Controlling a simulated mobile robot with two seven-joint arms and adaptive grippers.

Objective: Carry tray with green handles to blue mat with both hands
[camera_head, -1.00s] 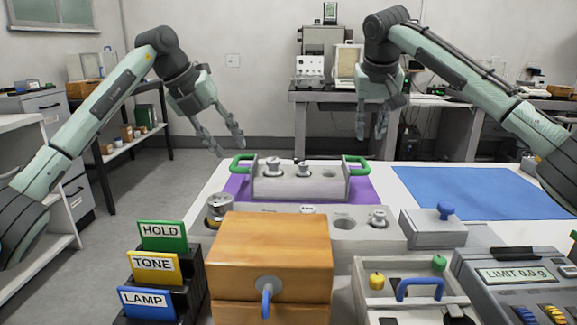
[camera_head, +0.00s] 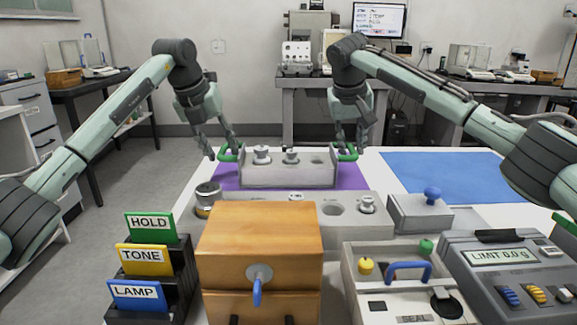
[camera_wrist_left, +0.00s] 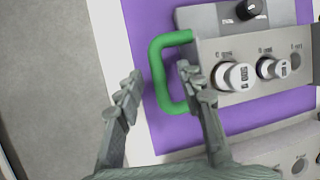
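The grey tray (camera_head: 288,177) with green handles rests on the purple mat (camera_head: 229,182) and holds small metal weights. My left gripper (camera_head: 222,149) is open at the left green handle (camera_head: 231,156). In the left wrist view, the fingers of the left gripper (camera_wrist_left: 160,84) stand apart on either side of that handle (camera_wrist_left: 157,70), without visibly closing on it. My right gripper (camera_head: 351,146) is at the right green handle (camera_head: 346,155), its fingers apart; contact there cannot be told. The blue mat (camera_head: 450,176) lies empty on the white table to the right.
In front of the tray stand a grey weight block (camera_head: 333,210), a wooden box (camera_head: 260,240) and a grey box with a blue knob (camera_head: 420,212). A white table strip separates the mats.

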